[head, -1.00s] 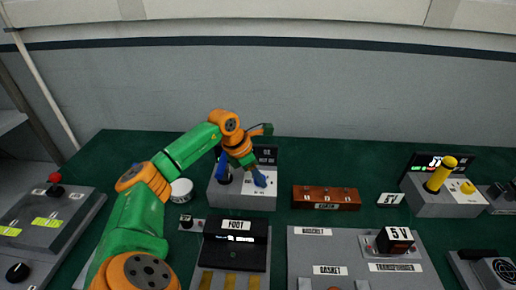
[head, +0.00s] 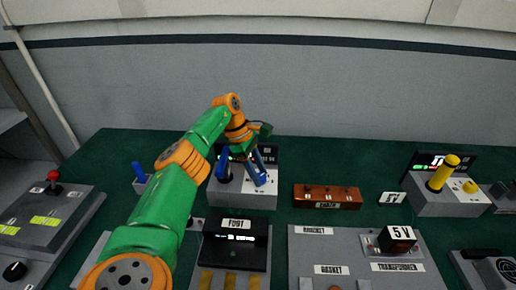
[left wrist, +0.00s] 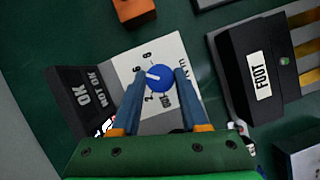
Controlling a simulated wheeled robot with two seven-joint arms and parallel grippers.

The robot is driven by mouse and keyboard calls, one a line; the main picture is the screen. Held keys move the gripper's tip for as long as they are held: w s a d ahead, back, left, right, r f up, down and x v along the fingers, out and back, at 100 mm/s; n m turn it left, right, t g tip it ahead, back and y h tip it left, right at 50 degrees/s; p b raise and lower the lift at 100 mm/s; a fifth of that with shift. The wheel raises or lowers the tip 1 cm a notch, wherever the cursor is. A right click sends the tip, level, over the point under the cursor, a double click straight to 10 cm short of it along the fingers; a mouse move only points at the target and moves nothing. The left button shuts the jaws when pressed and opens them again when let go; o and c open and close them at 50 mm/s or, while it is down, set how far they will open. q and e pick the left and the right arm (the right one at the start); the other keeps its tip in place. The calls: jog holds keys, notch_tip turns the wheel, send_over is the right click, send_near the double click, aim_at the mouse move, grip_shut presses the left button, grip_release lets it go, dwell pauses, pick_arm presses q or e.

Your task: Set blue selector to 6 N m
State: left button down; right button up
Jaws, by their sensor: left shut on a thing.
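The blue selector (left wrist: 158,77) is a round knob with a white pointer line, on a white plate with numbers. The line points toward the left side of the dial in the left wrist view, near the 6 mark; the exact setting is hard to read. My left gripper (head: 259,181) is at the knob from above, with its fingers on either side of it; it also shows in the left wrist view (left wrist: 160,88). The selector's grey box (head: 243,201) carries a black OK / NOT OK panel (left wrist: 84,99) and a blue lever (head: 222,160). My right gripper is not in view.
A black FOOT box (head: 235,247) stands in front of the selector box. A brown block (head: 327,196) is to its right. A similar box with a yellow lever (head: 441,174) stands far right. A red-knobbed box (head: 35,222) is at left.

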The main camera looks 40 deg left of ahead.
pick_arm(q)
jog(key=shift+m, duration=0.3)
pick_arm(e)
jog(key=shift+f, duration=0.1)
pick_arm(q)
jog(key=shift+c, duration=2.1)
grip_release()
